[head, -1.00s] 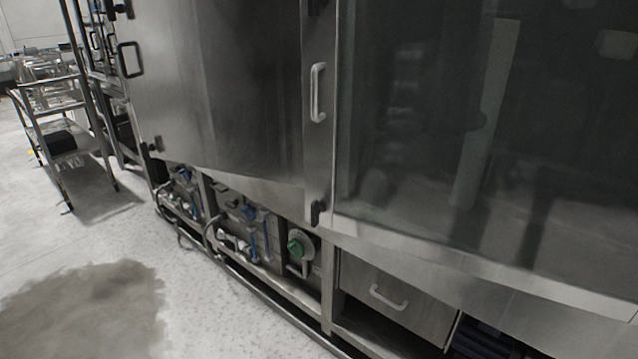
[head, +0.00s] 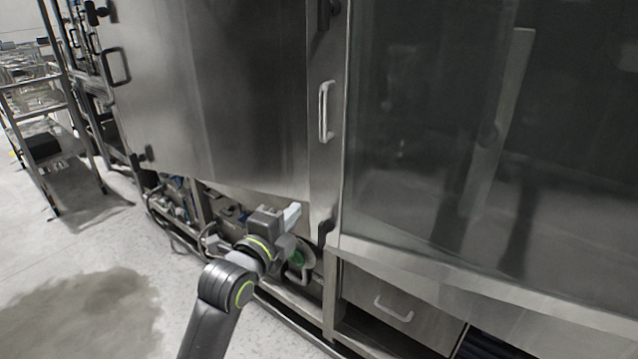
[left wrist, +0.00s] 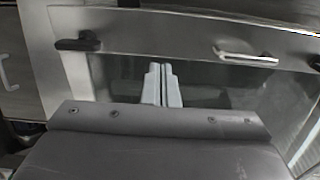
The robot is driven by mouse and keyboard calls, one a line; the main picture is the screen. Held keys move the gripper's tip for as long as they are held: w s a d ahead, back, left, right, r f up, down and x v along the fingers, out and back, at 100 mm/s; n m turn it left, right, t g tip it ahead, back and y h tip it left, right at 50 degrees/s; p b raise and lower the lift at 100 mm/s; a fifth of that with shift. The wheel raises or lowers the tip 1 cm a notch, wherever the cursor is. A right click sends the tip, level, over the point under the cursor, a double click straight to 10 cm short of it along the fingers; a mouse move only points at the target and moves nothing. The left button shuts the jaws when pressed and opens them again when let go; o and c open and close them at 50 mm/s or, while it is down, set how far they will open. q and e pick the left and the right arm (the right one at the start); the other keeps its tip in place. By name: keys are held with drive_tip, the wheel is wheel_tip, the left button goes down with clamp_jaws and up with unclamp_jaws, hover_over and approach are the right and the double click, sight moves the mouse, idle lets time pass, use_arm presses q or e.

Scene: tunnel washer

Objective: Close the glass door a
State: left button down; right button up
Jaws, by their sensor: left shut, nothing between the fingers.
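The glass door (head: 430,130) is a large dark pane on the right of the head view. A metal strip with an upright bar handle (head: 325,110) runs along its left edge. I cannot tell whether the door stands ajar. My left gripper (head: 291,214) is shut and empty, below and left of the handle, near the black fitting (head: 326,230) at the strip's lower end. In the left wrist view its fingers (left wrist: 160,72) are together, in front of glass (left wrist: 205,85); the handle (left wrist: 245,56) and black fitting (left wrist: 77,43) are on the strip beyond. My right gripper is not in view.
A large steel panel (head: 215,90) is left of the strip. Below are pipes, a green round part (head: 297,257) and a drawer with a handle (head: 393,309). A steel cart (head: 45,150) stands far left. The floor at lower left is open, with a dark patch.

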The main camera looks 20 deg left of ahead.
sight(326, 178)
use_arm(q)
drive_tip(key=w+p, duration=0.1)
drive_tip(key=w, duration=0.2)
drive_tip(key=w+d+p, duration=0.1)
drive_tip(key=w, duration=0.3)
drive_tip(key=w+d+p, duration=0.1)
drive_tip(key=w, duration=0.3)
drive_tip(key=shift+r, duration=0.1)
drive_tip(key=shift+w+p, duration=0.35)
drive_tip(key=shift+w, duration=0.25)
